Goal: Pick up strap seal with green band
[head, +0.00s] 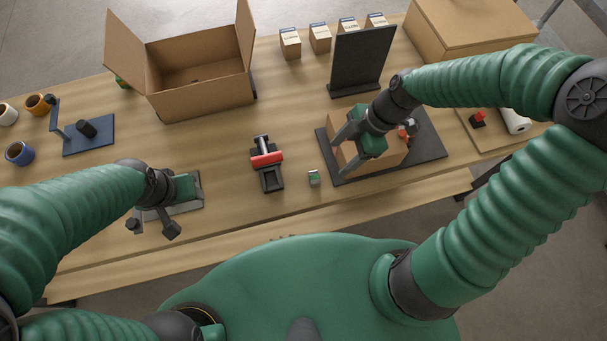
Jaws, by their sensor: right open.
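A small silvery piece with a green band (314,178), which looks like the strap seal, stands on the wooden table between a red-handled tool and a dark mat. My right gripper (346,148) is open over a brown carton (390,156) on that mat, up and to the right of the seal. I cannot tell whether its fingers touch the carton. My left gripper (152,226) is open and looks empty, low over a grey plate (190,207) at the table's front left, well away from the seal.
The red-handled tool (267,160) lies left of the seal. The dark mat (432,146) has an upright black panel (360,60) behind it. An open cardboard box (200,75), several small cartons (320,38) and mugs (20,153) stand further out. Bare table lies around the seal.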

